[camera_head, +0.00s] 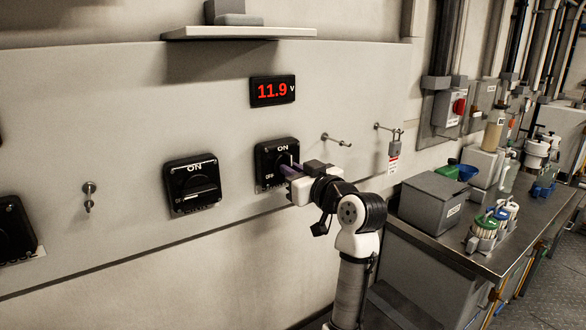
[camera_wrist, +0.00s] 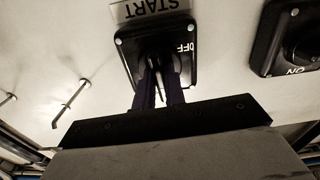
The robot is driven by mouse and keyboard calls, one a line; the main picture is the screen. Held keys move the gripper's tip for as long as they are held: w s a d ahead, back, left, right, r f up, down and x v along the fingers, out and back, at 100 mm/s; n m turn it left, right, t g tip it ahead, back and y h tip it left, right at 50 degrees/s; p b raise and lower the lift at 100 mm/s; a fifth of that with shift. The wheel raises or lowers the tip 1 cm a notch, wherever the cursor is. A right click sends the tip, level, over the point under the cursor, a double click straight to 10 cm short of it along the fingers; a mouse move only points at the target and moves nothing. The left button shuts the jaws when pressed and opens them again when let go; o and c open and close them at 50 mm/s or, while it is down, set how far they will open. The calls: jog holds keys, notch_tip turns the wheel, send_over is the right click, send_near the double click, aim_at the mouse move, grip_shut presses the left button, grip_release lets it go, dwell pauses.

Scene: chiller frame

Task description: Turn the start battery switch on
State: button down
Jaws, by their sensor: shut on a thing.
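The start battery switch (camera_head: 265,160) is a black square plate on the pale wall panel, below the red voltage display (camera_head: 272,90). Its ON mark shows at the top and OFF at the left in the head view. In the wrist view, the switch plate (camera_wrist: 186,70) is upside down beside a START label (camera_wrist: 150,9), and OFF is readable. My gripper (camera_head: 288,168) reaches it from the right, its dark fingers shut on the knob. In the wrist view, my gripper (camera_wrist: 157,64) covers most of the knob, so its exact angle is hard to tell.
A second black switch (camera_head: 194,185) sits to the left with its handle about level; another (camera_head: 14,230) is at the far left. Wall hooks (camera_head: 336,140) and a padlock with tag (camera_head: 394,148) are right of the switch. A cluttered workbench (camera_head: 478,262) stands at the right.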

jog(key=shift+f+m, duration=0.1)
jog(key=shift+m, duration=0.3)
jog(key=c, duration=1.5)
grip_release()
jog(key=shift+o, duration=0.2)
jog(key=b+v, duration=0.3)
jog(key=v, duration=1.1)
jog(key=shift+b, duration=0.35)
